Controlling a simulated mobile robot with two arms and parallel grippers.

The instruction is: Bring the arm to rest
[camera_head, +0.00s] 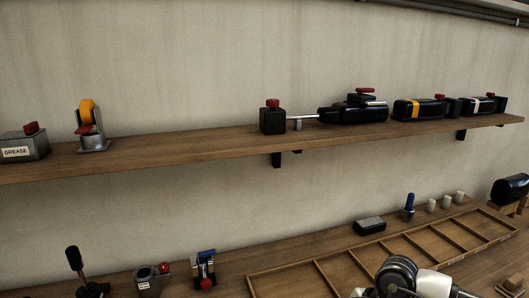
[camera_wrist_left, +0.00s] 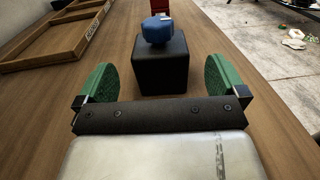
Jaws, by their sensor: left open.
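My left gripper (camera_wrist_left: 158,78) shows in the left wrist view with its two green pads wide apart. It is open, with nothing clamped in it. A black block (camera_wrist_left: 160,65) with a blue faceted knob (camera_wrist_left: 157,29) on top stands on the wooden bench just ahead, in line with the gap between the pads. Clear space shows on each side between block and pads. In the head view, a white and black part that looks like my arm (camera_head: 420,280) shows at the bottom edge; no gripper fingers are visible there. The right gripper is not seen.
A divided wooden tray (camera_head: 362,262) lies on the bench (camera_head: 230,272); a wooden tray also shows in the wrist view (camera_wrist_left: 50,42). A shelf (camera_head: 180,150) above holds a grease box (camera_head: 22,146) and several black devices. Floor with debris (camera_wrist_left: 290,40) lies beyond the bench edge.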

